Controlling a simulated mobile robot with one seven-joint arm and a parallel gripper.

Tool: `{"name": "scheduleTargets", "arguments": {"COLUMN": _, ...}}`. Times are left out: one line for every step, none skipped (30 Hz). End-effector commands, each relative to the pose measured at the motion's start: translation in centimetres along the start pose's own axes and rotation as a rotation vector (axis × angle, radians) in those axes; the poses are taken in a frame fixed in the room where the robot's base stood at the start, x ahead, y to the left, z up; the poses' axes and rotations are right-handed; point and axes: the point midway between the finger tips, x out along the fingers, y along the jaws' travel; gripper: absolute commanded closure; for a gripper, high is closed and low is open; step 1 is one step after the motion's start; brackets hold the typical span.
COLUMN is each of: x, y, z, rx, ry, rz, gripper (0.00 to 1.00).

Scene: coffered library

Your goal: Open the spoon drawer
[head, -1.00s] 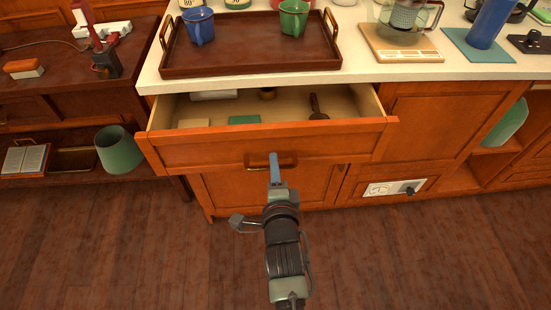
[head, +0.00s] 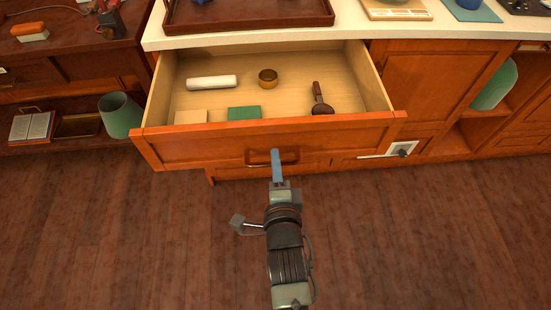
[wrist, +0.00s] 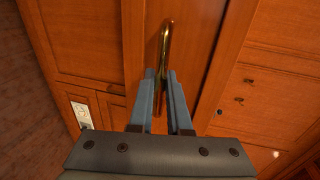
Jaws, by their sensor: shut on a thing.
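The drawer (head: 190,152) under the counter stands far out, its inside open to view in the head view. Its brass bar handle (head: 290,157) is on the front face. My gripper (head: 276,158) has its blue fingers shut on the handle. In the wrist view the brass handle (wrist: 167,40) runs between the two fingers of my gripper (wrist: 161,80). In the drawer lie a white roll (head: 212,82), a brown round cup or ring (head: 268,77), a green block (head: 244,113), a tan block (head: 191,117) and a dark-handled tool (head: 319,98). I see no clear spoon.
A brown tray (head: 250,25) stands on the pale counter (head: 355,33) above. Wooden floor (head: 130,235) in front is clear.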

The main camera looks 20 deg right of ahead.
Motion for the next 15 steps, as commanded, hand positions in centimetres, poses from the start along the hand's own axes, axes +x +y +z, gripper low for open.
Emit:
{"name": "scheduleTargets", "arguments": {"x": 0.01, "y": -0.07, "z": -0.04, "rx": 0.000, "ry": 0.001, "rz": -0.002, "gripper": 1.00}}
{"name": "scheduleTargets", "arguments": {"x": 0.01, "y": -0.07, "z": -0.04, "rx": 0.000, "ry": 0.001, "rz": -0.002, "gripper": 1.00}}
{"name": "scheduleTargets", "arguments": {"x": 0.01, "y": -0.06, "z": -0.04, "rx": 0.000, "ry": 0.001, "rz": -0.002, "gripper": 1.00}}
{"name": "scheduleTargets", "arguments": {"x": 0.01, "y": -0.07, "z": -0.04, "rx": 0.000, "ry": 0.001, "rz": -0.002, "gripper": 1.00}}
{"name": "scheduleTargets", "arguments": {"x": 0.01, "y": -0.07, "z": -0.04, "rx": 0.000, "ry": 0.001, "rz": -0.002, "gripper": 1.00}}
{"name": "scheduleTargets", "arguments": {"x": 0.02, "y": -0.07, "z": -0.04, "rx": 0.000, "ry": 0.001, "rz": -0.002, "gripper": 0.80}}
{"name": "scheduleTargets", "arguments": {"x": 0.02, "y": -0.07, "z": -0.04, "rx": 0.000, "ry": 0.001, "rz": -0.002, "gripper": 0.75}}
{"name": "scheduleTargets", "arguments": {"x": 0.02, "y": -0.07, "z": -0.04, "rx": 0.000, "ry": 0.001, "rz": -0.001, "gripper": 0.70}}
{"name": "scheduleTargets", "arguments": {"x": 0.02, "y": -0.06, "z": -0.04, "rx": 0.000, "ry": 0.001, "rz": -0.001, "gripper": 0.62}}
{"name": "scheduleTargets", "arguments": {"x": 0.02, "y": -0.06, "z": -0.04, "rx": 0.000, "ry": 0.001, "rz": -0.001, "gripper": 0.57}}
{"name": "scheduleTargets", "arguments": {"x": 0.02, "y": -0.05, "z": -0.03, "rx": 0.000, "ry": 0.001, "rz": -0.001, "gripper": 0.54}}
{"name": "scheduleTargets", "arguments": {"x": 0.02, "y": -0.05, "z": -0.03, "rx": 0.000, "ry": 0.001, "rz": -0.001, "gripper": 0.54}}
{"name": "scheduleTargets", "arguments": {"x": 0.02, "y": -0.05, "z": -0.03, "rx": 0.000, "ry": 0.001, "rz": -0.001, "gripper": 0.54}}
{"name": "scheduleTargets", "arguments": {"x": 0.02, "y": -0.04, "z": -0.03, "rx": 0.000, "ry": 0.000, "rz": -0.001, "gripper": 0.54}}
{"name": "scheduleTargets", "arguments": {"x": 0.02, "y": -0.04, "z": -0.02, "rx": 0.000, "ry": 0.000, "rz": -0.001, "gripper": 0.54}}
